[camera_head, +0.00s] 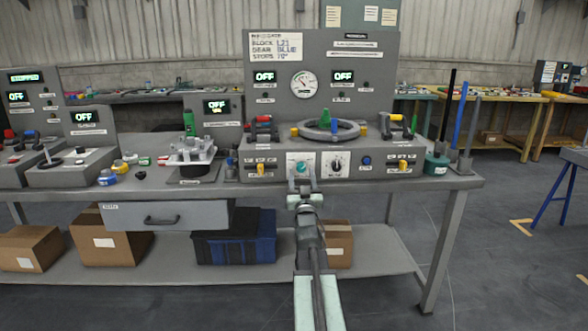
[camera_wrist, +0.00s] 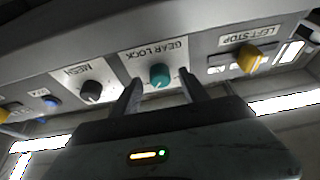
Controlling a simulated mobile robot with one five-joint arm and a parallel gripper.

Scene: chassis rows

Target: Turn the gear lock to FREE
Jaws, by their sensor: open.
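The gear lock is a round teal knob (camera_head: 303,168) on a white plate in the front panel of the grey console. In the wrist view the teal knob (camera_wrist: 160,75) sits beside its GEAR LOCK label, and its pointer setting cannot be read. My gripper (camera_head: 304,186) is just in front of the panel at this knob. In the wrist view my gripper (camera_wrist: 161,88) is open, with one dark finger to each side of the knob. The knob shows in the gap; I cannot tell whether the fingertips reach around it.
A black MESH knob (camera_wrist: 91,91) and a yellow LEFT STOP lever (camera_wrist: 248,57) flank the gear lock. A blue button (camera_head: 367,160) is farther right. The console (camera_head: 385,60) stands on a grey bench (camera_head: 455,181) above a drawer (camera_head: 165,217).

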